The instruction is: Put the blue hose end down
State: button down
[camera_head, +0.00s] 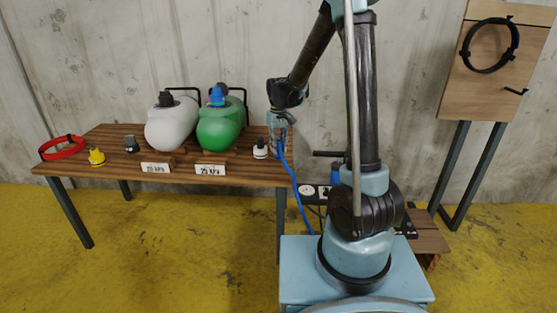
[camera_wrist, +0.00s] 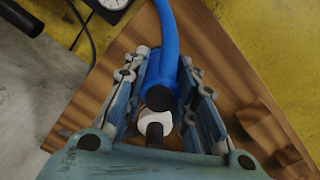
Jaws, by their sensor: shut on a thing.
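My gripper (camera_head: 279,136) is low over the right end of the wooden table (camera_head: 222,175). It is shut on the blue hose end (camera_wrist: 160,68), which sits between both fingers in the wrist view. The blue hose (camera_head: 297,188) hangs from it past the table's right edge toward the floor. In the wrist view a white ring with a black stem (camera_wrist: 167,121) shows close to the hose end; I cannot tell whether they touch. A white cap with a black top (camera_head: 260,150) stands on the table just left of my gripper. Whether the hose end touches the table is unclear.
A green tank (camera_head: 219,128) and a white tank (camera_head: 171,126) stand on the table with pressure labels before them. A yellow cap (camera_head: 96,156), a dark cap (camera_head: 131,144) and a red ring (camera_head: 61,148) lie left. A gauge (camera_head: 306,190) is right of the table.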

aim_at(278, 156)
jog(key=shift+s+a+f, duration=0.1)
jog(key=shift+a+f, duration=0.05)
jog(key=shift+f, duration=2.5)
jog(key=shift+f, duration=0.1)
jog(key=c, duration=1.3)
grip_release()
